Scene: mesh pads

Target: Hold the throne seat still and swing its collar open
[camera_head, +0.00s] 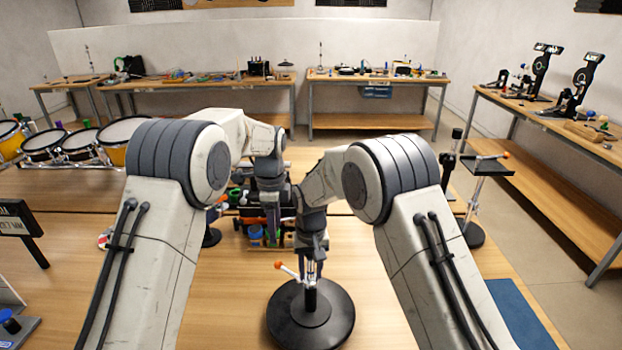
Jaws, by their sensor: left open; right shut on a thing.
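The throne seat (283,327) appears as a round black disc lying on the front middle of the wooden table, with a short black post (311,303) upright at its centre. A pale lever with an orange tip (278,264) sticks out to the left above the post; I take it as part of the collar, which is mostly hidden by my gripper. My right gripper (312,273) points down over the post and is shut on the upper part there. My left gripper (271,235) is open, behind and left of the seat, its fingers hard to make out.
Behind my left gripper is a cluster of small coloured items (257,234). The table around the seat is clear.

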